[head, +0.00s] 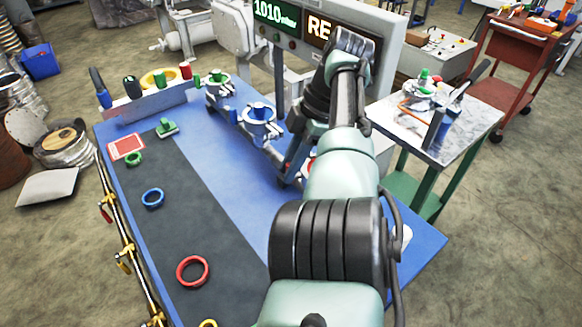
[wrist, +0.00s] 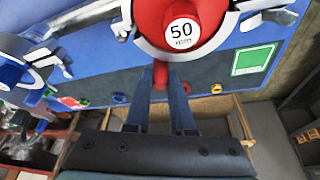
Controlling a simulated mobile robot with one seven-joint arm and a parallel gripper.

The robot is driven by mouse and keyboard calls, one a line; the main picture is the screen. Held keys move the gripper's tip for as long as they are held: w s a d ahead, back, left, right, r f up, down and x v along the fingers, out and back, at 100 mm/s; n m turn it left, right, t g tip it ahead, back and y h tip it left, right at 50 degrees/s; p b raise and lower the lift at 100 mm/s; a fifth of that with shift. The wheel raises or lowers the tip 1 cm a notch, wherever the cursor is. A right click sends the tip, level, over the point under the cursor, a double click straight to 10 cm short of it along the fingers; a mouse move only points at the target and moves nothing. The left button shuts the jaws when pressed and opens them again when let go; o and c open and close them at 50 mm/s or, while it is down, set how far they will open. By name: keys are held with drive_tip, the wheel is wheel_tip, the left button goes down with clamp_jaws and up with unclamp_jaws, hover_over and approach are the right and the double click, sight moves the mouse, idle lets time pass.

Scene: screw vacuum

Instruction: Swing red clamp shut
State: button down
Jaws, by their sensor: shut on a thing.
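In the wrist view a round red part (wrist: 180,25) with a white "50 mm" label fills the top middle. Silver clamp parts (wrist: 279,16) show at its right. A short red handle (wrist: 160,75) hangs below it, between the fingertips of my gripper (wrist: 161,82). My gripper is shut on this handle. In the head view my arm hides most of the red clamp; a small red bit (head: 309,166) shows beside it.
Silver clamped ports (head: 258,120) with blue and green parts stand along the blue bench (head: 232,150). Loose red (head: 193,271), blue (head: 152,198) and green rings lie on the dark mat. A display panel (head: 310,25) stands behind; a side table (head: 440,115) is right.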

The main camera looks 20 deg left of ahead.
drive_tip(key=shift+d, duration=0.1)
drive_tip(key=c, duration=0.8)
unclamp_jaws()
drive_tip(key=shift+o, duration=0.2)
drive_tip(key=shift+r, duration=0.15)
